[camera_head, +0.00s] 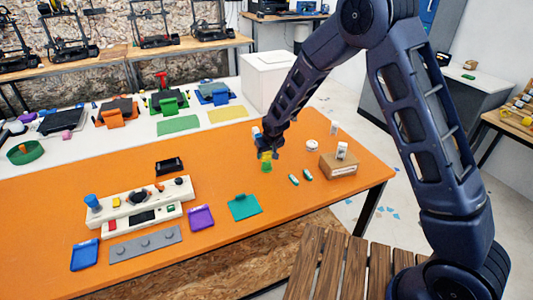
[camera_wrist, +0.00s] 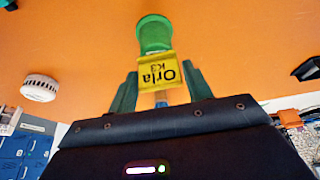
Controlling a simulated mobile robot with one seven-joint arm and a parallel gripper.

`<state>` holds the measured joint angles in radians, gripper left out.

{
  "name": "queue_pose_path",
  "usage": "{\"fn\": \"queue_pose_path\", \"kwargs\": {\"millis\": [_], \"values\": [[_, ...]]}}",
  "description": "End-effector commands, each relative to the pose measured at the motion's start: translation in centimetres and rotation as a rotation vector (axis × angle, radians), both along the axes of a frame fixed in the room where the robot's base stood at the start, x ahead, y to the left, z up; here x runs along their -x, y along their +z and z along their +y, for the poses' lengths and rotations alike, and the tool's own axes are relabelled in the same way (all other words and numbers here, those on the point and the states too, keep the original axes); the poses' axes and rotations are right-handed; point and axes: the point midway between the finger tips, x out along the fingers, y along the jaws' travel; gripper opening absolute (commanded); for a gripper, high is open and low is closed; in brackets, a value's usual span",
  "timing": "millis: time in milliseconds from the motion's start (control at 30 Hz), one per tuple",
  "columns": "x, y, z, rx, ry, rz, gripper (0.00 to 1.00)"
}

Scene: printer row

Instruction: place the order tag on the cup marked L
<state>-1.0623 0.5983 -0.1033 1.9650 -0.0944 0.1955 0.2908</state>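A yellow order tag (camera_wrist: 158,72) reading "Orla K3" shows upside down in the wrist view. It also shows in the head view (camera_head: 269,155). My gripper (camera_wrist: 160,88) has a green finger on each side of the tag. I cannot tell whether the fingers press on its edges. A green rounded thing (camera_wrist: 154,34) is just beyond the tag; in the head view it is below the gripper (camera_head: 266,168), low over the orange table. I cannot tell whether it joins the tag. I can read no L on any cup. A small white cup-like thing (camera_head: 342,150) stands on a cardboard box.
The orange table (camera_head: 50,220) carries a cardboard box (camera_head: 338,166), a white round thing (camera_head: 311,146), another white upright piece (camera_head: 334,128), two small green-white pieces (camera_head: 300,177), a white panel (camera_head: 125,202) and coloured trays. The front right of the table is fairly clear.

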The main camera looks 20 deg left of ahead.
Motion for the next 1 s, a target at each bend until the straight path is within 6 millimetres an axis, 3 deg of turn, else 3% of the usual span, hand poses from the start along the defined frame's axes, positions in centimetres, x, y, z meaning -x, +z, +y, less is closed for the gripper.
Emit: {"fn": "queue_pose_path", "kwargs": {"millis": [67,467,1000], "values": [[0.0,0.0,0.0,0.0,0.0,0.0,0.64],[0.1,0.7,0.0,-0.001,0.0,-0.001,0.64],[2.3,8.3,-2.3,-0.003,0.0,-0.001,0.64]]}}
